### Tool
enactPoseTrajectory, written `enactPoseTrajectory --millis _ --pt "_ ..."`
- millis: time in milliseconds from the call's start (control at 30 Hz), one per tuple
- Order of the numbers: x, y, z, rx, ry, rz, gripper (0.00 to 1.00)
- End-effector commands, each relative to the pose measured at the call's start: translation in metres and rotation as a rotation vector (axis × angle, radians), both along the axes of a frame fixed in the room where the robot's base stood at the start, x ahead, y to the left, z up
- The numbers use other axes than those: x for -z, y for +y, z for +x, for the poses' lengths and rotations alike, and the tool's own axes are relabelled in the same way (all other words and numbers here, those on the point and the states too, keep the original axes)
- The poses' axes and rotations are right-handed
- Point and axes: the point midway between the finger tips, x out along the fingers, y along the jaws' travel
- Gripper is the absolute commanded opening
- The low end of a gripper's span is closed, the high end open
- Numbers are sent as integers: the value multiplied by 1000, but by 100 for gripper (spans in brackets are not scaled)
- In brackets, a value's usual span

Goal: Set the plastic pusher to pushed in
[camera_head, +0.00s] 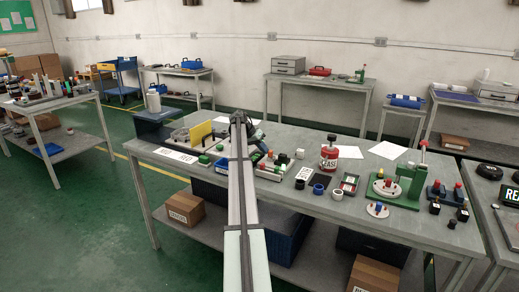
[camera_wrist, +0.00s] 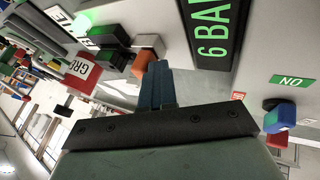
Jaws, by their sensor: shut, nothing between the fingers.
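My gripper (camera_wrist: 155,68) is shut and empty in the wrist view, its two blue-grey fingers together. In the head view my arm reaches over the workbench and my gripper (camera_head: 240,120) shows small and dark above its left half. In the wrist view an orange piece (camera_wrist: 142,65) with a grey block (camera_wrist: 149,43) behind it appears right by the fingertips. I cannot tell whether they touch. I cannot tell for sure which part is the plastic pusher, or whether it is in or out. My arm hides part of the bench behind it.
The workbench (camera_head: 330,208) carries a yellow plate (camera_head: 201,132), a red can (camera_head: 329,155) and a green press (camera_head: 411,180). The wrist view shows a black sign with green letters (camera_wrist: 218,28), a red labelled block (camera_wrist: 82,72) and a blue-and-red piece (camera_wrist: 279,120).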

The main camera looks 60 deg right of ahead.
Motion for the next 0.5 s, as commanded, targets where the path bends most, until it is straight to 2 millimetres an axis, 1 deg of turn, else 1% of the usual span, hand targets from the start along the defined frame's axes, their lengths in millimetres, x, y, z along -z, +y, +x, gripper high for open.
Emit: enactPoseTrajectory --millis 33,333,500 --pt "0 0 -3 4 5 1 0" --pt "-1 0 -3 6 6 1 0" --pt "-8 3 1 5 6 0 0"
